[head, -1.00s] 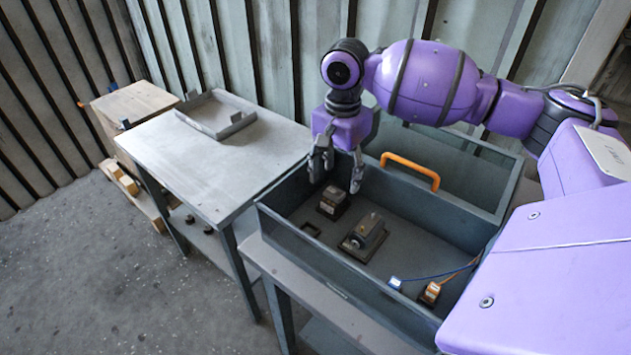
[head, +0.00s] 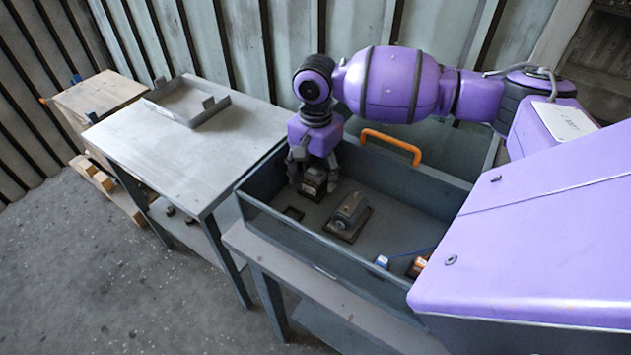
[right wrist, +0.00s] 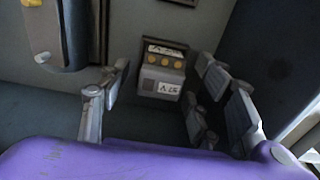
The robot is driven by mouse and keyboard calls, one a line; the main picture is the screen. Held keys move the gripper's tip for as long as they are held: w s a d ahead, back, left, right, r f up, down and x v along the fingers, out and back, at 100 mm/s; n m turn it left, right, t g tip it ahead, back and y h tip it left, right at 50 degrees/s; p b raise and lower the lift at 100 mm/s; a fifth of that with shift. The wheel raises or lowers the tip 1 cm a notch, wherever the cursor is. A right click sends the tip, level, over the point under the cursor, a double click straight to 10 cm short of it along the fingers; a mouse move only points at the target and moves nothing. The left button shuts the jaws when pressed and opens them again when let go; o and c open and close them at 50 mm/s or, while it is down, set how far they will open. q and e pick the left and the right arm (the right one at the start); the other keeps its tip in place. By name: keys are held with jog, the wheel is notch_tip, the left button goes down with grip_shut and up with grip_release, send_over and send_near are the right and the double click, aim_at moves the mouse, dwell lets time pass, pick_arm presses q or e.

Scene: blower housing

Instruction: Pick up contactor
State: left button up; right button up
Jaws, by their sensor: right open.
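The contactor (head: 313,186) is a small dark block with a pale label, standing on the floor of the grey open-topped housing (head: 300,246), near its far left corner. In the right wrist view the contactor (right wrist: 162,72) shows a row of round brass-coloured terminals and white labels. My right gripper (head: 314,172) is open and low over the contactor in the head view. In the right wrist view its fingers (right wrist: 163,78) stand to the left and right of the contactor, with gaps visible. Whether a finger touches it cannot be told. My left gripper is out of view.
A grey motor-like block on a plate (head: 347,213) stands close to the contactor's right. A small square frame (head: 293,214) lies nearby. A blue-white connector (head: 382,262) and an orange one (head: 417,266) lie farther right. An orange handle (head: 391,146) rises behind. The left table (head: 170,150) holds a shallow tray.

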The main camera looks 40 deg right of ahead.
jog(key=c, duration=1.1)
jog(key=shift+w+r, duration=0.1)
jog(key=shift+c, duration=0.2)
